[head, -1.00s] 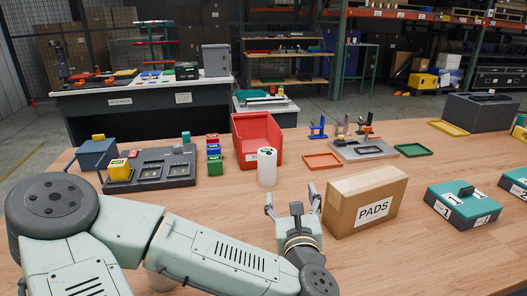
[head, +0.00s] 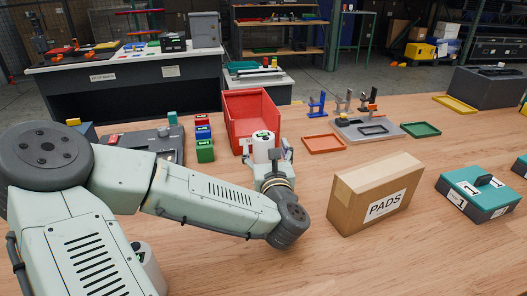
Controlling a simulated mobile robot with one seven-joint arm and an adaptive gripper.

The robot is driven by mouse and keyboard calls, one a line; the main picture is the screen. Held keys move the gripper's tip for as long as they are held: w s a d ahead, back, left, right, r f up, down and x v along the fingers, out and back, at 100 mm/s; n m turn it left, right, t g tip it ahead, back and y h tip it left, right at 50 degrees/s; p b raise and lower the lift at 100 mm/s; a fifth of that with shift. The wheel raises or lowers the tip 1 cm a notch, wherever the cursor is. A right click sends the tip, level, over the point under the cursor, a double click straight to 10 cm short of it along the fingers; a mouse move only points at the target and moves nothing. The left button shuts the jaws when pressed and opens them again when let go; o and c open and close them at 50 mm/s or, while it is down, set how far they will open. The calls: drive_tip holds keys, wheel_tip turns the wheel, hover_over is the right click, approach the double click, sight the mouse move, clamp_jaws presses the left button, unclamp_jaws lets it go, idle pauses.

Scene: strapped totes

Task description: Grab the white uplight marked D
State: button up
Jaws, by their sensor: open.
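A white cylinder (head: 263,146), which looks like an uplight, stands upright in front of the red bin. It has a dark and green top, and I cannot read a letter on it. My gripper (head: 267,156) is open and at this cylinder, with one fingertip showing on each side of its lower part. I cannot tell whether they touch it. A second white cylinder (head: 150,270) with a dark and green top stands at the lower left, partly hidden by my arm. Its letter is also unreadable.
The red bin (head: 250,108) stands close behind the first cylinder. A PADS box (head: 350,205) stands to the right of my gripper, with bare wood between.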

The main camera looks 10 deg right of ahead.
drive_tip(key=w+p, duration=0.1)
drive_tip(key=w, duration=0.3)
drive_tip(key=shift+d+r, duration=0.1)
drive_tip(key=shift+d, duration=0.05)
drive_tip(key=shift+c, duration=0.5)
clamp_jaws()
